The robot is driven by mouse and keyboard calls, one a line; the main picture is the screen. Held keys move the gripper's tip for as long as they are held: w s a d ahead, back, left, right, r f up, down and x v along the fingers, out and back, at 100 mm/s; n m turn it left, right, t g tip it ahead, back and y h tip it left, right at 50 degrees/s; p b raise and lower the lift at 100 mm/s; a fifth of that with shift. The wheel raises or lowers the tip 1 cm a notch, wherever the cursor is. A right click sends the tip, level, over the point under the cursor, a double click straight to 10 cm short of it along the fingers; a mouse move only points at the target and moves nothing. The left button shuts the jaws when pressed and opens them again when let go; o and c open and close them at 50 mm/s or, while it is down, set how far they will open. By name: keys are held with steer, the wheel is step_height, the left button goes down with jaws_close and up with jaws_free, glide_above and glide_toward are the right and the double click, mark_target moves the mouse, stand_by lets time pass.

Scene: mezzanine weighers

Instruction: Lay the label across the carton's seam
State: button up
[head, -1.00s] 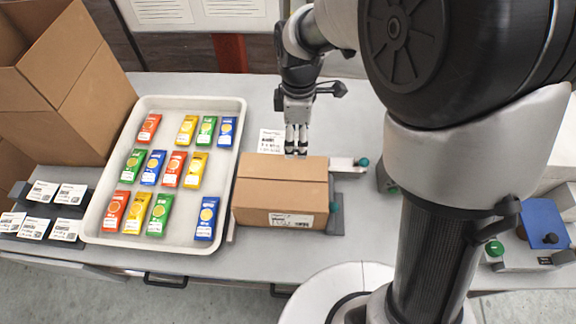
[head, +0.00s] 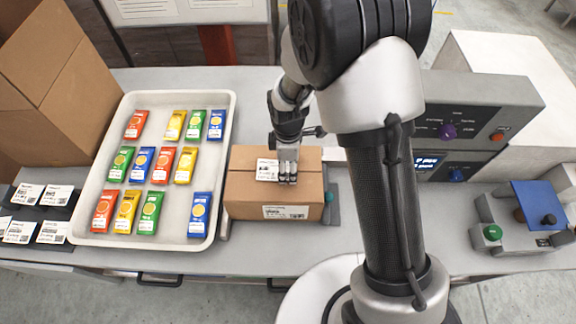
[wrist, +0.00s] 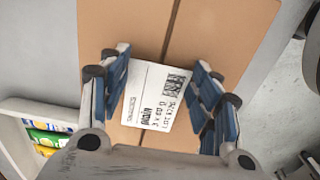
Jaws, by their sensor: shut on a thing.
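The carton (head: 240,191) is a closed brown box on the table, with a seam running left to right across its top. It fills much of the wrist view (wrist: 225,40). The white printed label (head: 267,170) is over the carton's top, crossing the line of the seam. In the wrist view the label (wrist: 152,98) sits between the blue finger pads and hides part of the seam. My gripper (head: 288,179) is shut on the label, low over the carton top. I cannot tell whether the label touches the cardboard.
A white tray (head: 229,150) of colourful packets stands close left of the carton. Label stacks (head: 42,205) lie at far left, below a large open box (head: 60,85). A grey device with knobs (head: 480,125) and a blue-topped unit (head: 540,205) stand at right.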

steer(key=shift+f, duration=0.35)
steer(key=shift+s+f+b, duration=0.2)
steer(key=shift+f+b, duration=0.35)
steer(key=shift+c, duration=0.2)
steer(key=o, duration=0.5)
steer(key=shift+o, duration=1)
steer(key=shift+w, duration=0.25)
steer(key=shift+r, duration=0.1)
